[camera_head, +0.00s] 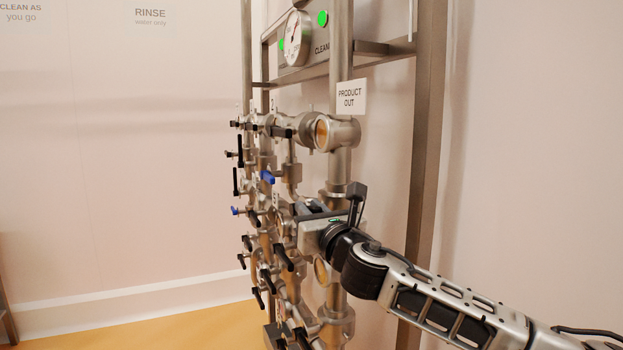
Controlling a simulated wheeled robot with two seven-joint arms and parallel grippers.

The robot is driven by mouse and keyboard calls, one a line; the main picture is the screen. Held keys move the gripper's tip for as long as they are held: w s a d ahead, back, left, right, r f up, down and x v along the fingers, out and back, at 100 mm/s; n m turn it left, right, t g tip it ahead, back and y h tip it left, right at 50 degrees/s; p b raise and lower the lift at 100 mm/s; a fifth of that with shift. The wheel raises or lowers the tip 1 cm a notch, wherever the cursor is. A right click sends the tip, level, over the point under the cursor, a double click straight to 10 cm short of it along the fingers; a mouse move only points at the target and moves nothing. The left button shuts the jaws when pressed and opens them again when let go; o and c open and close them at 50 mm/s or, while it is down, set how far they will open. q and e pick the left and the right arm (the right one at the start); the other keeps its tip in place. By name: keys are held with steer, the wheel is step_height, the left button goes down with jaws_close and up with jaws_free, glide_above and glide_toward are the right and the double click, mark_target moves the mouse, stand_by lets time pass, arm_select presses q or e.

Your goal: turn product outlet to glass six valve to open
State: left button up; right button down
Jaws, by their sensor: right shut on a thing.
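A steel pipe rack with many valves stands in the middle of the head view. A "PRODUCT OUT" sign (350,95) is on its nearest upright pipe, above a round sight glass (323,133). My right gripper (303,208) comes in from the right and is at this pipe, below that sight glass. It is shut on a valve handle there, which the gripper itself mostly hides, so its angle cannot be read. Another sight glass (321,270) shows just below the gripper. My left gripper is not in view.
Several black valve handles (283,257) stick out to the left of the gripper, close to it. A blue handle (267,178) is higher up. A steel frame post (427,150) stands behind my right arm. A gauge (298,38) is at the top. The left side is clear.

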steer(key=p, duration=0.1)
steer(key=r+g+p, duration=0.1)
steer(key=p, duration=0.1)
steer(key=shift+w+r+h, duration=0.2)
steer(key=shift+r+h, duration=0.05)
steer(key=shift+h, duration=0.05)
steer(key=shift+w+a+r+g+h, duration=0.1)
steer(key=shift+w+r+g+h, duration=0.15)
steer(key=shift+g, duration=0.5)
steer(key=shift+w+a+r+g+h, duration=0.15)
steer(key=shift+w+r+g, duration=0.1)
steer(key=shift+g, duration=0.5)
steer(key=shift+d, duration=0.1)
